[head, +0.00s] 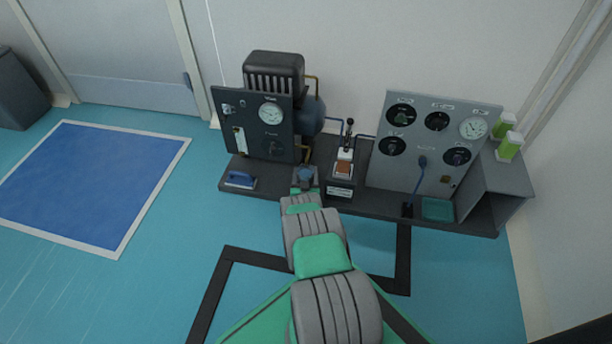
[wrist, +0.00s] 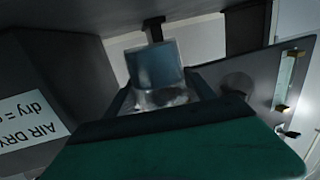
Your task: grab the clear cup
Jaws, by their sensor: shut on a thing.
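The clear cup (wrist: 156,68) shows in the wrist view as a small see-through vessel with a bluish tint in its upper part and a clear, paler lower part. It is between the two fingers of my gripper (wrist: 160,98), which is shut on it. In the head view my gripper (head: 306,178) is at the front of the dark bench, between the left gauge panel and the small labelled box. The cup is too small and covered there to tell apart surely. Whether it touches anything above it in the wrist view is unclear.
The dark bench (head: 460,226) carries a black gauge panel (head: 253,128), a grey dial panel (head: 433,140), a labelled box (head: 340,186) just right of my gripper and a blue-handled item (head: 240,180). Two green-filled containers (head: 510,146) stand far right. Floor left is clear.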

